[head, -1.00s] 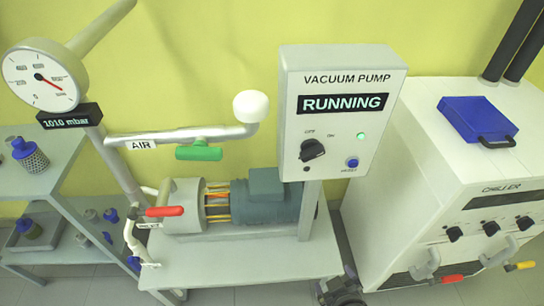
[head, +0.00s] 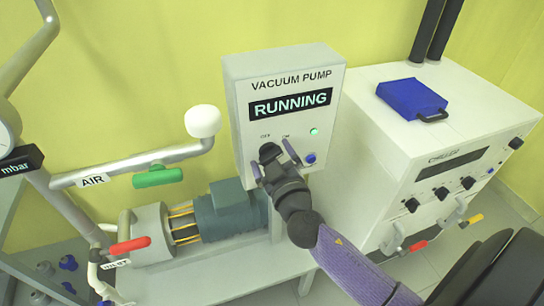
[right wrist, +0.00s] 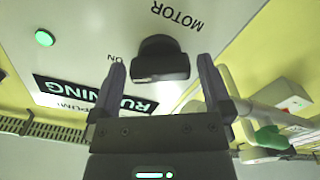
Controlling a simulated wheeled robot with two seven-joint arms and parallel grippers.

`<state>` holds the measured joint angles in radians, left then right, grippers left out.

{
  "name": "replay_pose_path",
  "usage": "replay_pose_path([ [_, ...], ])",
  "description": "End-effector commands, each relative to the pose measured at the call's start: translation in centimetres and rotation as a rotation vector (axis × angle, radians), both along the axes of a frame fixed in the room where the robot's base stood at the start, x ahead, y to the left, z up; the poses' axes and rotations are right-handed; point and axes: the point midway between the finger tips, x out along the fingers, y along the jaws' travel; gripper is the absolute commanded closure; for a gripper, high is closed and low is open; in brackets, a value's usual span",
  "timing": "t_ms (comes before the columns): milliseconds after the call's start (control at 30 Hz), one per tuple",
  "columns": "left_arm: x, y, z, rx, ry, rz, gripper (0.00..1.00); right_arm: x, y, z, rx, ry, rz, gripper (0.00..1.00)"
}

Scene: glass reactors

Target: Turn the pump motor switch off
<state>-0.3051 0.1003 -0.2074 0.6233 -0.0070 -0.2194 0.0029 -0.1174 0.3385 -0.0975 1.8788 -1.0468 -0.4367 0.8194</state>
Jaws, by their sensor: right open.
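The vacuum pump control box (head: 285,75) stands in the middle of the head view. Its display (head: 291,103) reads RUNNING and a green lamp (head: 314,131) is lit. The black rotary motor switch (head: 269,151) is partly hidden by my right gripper (head: 272,160). In the right wrist view the switch knob (right wrist: 161,59) lies between the two open fingers of the right gripper (right wrist: 160,75), with gaps at both sides. The picture there is upside down, with the word MOTOR beyond the knob. My left gripper is not in view.
A blue reset button (head: 310,158) sits right of the switch. The pump (head: 225,208) and a red-handled inlet valve (head: 130,246) are lower left. An air pipe with a green handle (head: 157,177) is left. The chiller (head: 450,130) stands close on the right.

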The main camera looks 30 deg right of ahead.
Motion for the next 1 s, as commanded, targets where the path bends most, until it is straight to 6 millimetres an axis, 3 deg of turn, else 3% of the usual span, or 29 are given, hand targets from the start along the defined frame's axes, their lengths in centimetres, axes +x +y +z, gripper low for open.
replay_pose_path([
  [167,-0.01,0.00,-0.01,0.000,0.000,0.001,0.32,0.00,0.02,-0.03,0.000,0.000,0.001,0.00],
  [567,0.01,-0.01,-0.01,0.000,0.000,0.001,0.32,-0.02,0.03,-0.05,0.000,0.001,0.000,0.82],
  [1000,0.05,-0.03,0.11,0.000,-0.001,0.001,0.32,-0.03,0.08,-0.05,-0.119,0.029,0.001,0.82],
])
